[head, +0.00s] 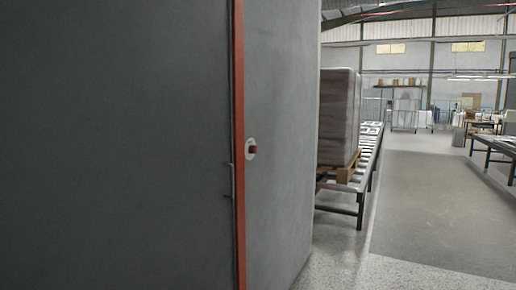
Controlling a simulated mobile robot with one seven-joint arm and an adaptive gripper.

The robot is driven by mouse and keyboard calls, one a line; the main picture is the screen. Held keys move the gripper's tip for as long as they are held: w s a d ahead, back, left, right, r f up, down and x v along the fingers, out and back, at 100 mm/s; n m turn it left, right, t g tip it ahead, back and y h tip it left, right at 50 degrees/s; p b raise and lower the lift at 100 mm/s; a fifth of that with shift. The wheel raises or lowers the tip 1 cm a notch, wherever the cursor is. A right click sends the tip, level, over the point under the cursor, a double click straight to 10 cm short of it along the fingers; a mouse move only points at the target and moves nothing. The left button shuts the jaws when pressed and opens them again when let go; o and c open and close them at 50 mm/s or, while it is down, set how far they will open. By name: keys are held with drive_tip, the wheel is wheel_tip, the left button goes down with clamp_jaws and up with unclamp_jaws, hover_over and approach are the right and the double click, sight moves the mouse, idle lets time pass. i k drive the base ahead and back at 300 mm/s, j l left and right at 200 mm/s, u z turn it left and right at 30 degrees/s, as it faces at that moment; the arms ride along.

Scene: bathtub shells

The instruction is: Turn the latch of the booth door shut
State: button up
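The grey booth fills the left and middle of the head view. A wide dark grey panel, which looks like the booth door (115,145), ends at a vertical orange-red edge strip (239,80). Just right of the strip, on a lighter grey panel (285,120), a small red knob on a pale round plate looks like the latch (252,149). Its exact turn angle is too small to tell. A thin upright metal piece (233,180) sits along the left of the strip. My gripper is not in view.
Right of the booth, a wrapped pallet load (338,115) stands on a roller conveyor (369,155). Another table or conveyor (494,143) is at the far right. The grey floor (430,205) between them is clear.

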sight(253, 149)
drive_tip(key=i+l+u, duration=0.1)
drive_tip(key=i+l, duration=0.15)
drive_tip(key=l, duration=0.15)
drive_tip(key=i+l+u, duration=0.1)
drive_tip(key=i+l, duration=0.15)
drive_tip(key=l, duration=0.15)
drive_tip(key=i+l+u, duration=0.1)
drive_tip(key=i+l, duration=0.15)
drive_tip(key=l, duration=0.15)
drive_tip(key=i+l+u, duration=0.15)
drive_tip(key=l, duration=0.3)
drive_tip(key=i+l+u, duration=0.1)
drive_tip(key=i+l, duration=0.15)
drive_tip(key=l, duration=0.2)
drive_tip(key=i+l+u, duration=0.1)
drive_tip(key=l, duration=0.4)
drive_tip(key=i+l+u, duration=0.1)
drive_tip(key=l, duration=0.4)
drive_tip(key=i+l+u, duration=0.1)
drive_tip(key=i+l, duration=0.15)
drive_tip(key=l, duration=0.25)
